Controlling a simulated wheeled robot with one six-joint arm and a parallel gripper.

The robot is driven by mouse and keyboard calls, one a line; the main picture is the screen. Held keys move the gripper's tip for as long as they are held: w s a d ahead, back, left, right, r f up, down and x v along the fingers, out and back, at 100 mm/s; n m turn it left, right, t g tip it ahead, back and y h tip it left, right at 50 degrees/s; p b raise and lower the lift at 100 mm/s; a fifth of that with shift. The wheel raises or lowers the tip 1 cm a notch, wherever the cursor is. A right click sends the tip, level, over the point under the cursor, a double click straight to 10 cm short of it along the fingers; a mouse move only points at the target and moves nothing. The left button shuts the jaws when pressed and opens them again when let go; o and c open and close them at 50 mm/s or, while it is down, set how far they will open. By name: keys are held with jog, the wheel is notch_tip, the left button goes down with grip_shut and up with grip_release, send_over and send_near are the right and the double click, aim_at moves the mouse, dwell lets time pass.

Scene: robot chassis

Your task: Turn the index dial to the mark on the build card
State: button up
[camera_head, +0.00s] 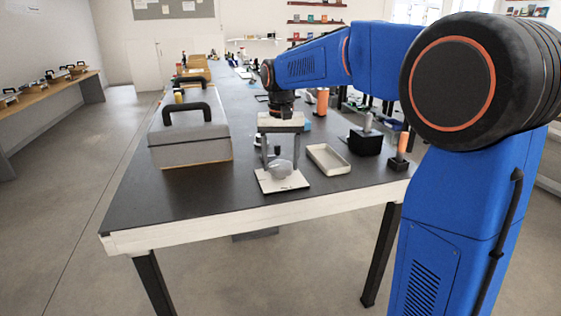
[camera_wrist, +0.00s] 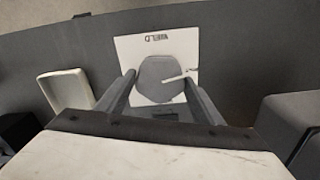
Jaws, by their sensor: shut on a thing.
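The index dial (camera_head: 281,170) is a grey rounded knob on a white plate (camera_head: 264,184) near the table's front edge. In the wrist view the dial (camera_wrist: 158,72) has a white pointer line directed to the right. The white plate (camera_wrist: 126,50) bears a dark word that looks like WELD, beyond the dial. My gripper (camera_head: 280,161) points down over the plate, its two fingers on either side of the dial and shut on it. In the wrist view my gripper (camera_wrist: 160,80) hides the near part of the plate. I cannot make out a separate build card.
A pale empty tray (camera_head: 328,160) lies right of the plate. A black block with a grey peg (camera_head: 366,140) and an orange-topped piece (camera_head: 402,150) stand farther right. A large grey case (camera_head: 190,140) stands at left. The table's front left is bare.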

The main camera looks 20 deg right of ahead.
aim_at(281, 164)
jog(key=shift+m, duration=1)
jog(key=o, duration=1)
jog(key=shift+o, duration=0.2)
notch_tip(281, 164, up, 17)
jog(key=shift+r, duration=0.2)
